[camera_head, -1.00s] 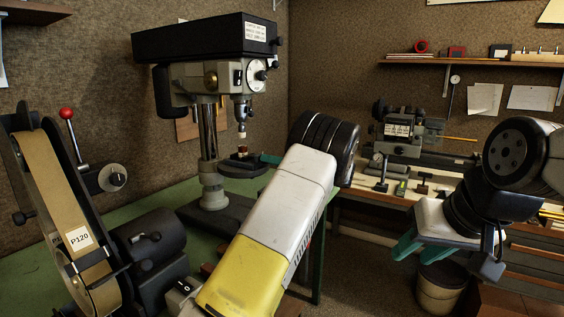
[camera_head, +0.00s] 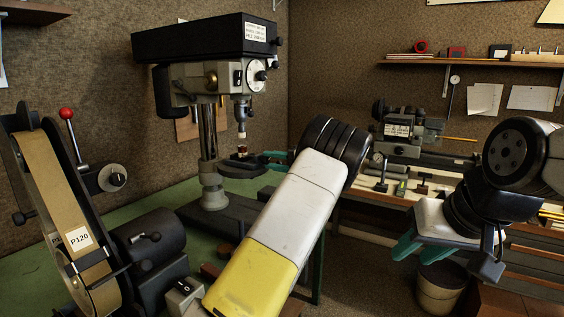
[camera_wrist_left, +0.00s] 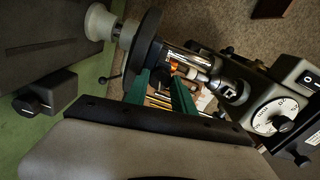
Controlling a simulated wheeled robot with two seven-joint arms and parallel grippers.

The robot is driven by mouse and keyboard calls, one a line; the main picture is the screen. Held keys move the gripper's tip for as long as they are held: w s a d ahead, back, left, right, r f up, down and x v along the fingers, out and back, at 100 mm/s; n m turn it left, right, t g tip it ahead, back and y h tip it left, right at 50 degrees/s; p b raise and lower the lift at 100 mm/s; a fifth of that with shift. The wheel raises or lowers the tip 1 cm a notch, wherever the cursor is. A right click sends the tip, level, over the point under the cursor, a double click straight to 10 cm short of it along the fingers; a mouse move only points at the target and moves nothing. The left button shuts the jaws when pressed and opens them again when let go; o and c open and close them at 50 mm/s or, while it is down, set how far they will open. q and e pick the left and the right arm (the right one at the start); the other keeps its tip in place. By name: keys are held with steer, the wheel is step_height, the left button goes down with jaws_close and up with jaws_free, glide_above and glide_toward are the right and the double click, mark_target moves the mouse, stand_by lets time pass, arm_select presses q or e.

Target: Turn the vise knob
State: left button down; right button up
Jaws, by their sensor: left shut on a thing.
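The drill press (camera_head: 205,50) stands on the green bench, with its small dark table under the chuck (camera_head: 241,112). My left gripper (camera_head: 277,156) comes to the right edge of that table from the right. In the left wrist view its two teal fingers (camera_wrist_left: 160,88) lie beside the round dark table (camera_wrist_left: 143,45), near the chuck (camera_wrist_left: 225,92). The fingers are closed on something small. I take it for the vise knob, but it is too dark to make out. A small brownish piece (camera_head: 242,149) sits under the chuck. My right gripper (camera_head: 408,250) is open and empty, away at the right.
A belt sander (camera_head: 70,225) and a red-topped lever (camera_head: 66,114) stand at the left. A small lathe (camera_head: 400,135) is on the back bench. A bin (camera_head: 440,292) stands below my right gripper. The green bench top (camera_head: 35,265) is partly bare at far left.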

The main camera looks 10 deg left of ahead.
arm_select(q)
steer(key=m, duration=0.5)
steer(key=shift+m, duration=0.3)
steer(key=m, duration=0.5)
steer(key=shift+f+m+g, duration=0.1)
steer(key=shift+m+g, duration=0.2)
steer(key=c, duration=1.1)
jaws_free()
steer(key=shift+o, duration=0.2)
steer(key=v, duration=0.8)
steer(key=shift+w+a+f, duration=0.1)
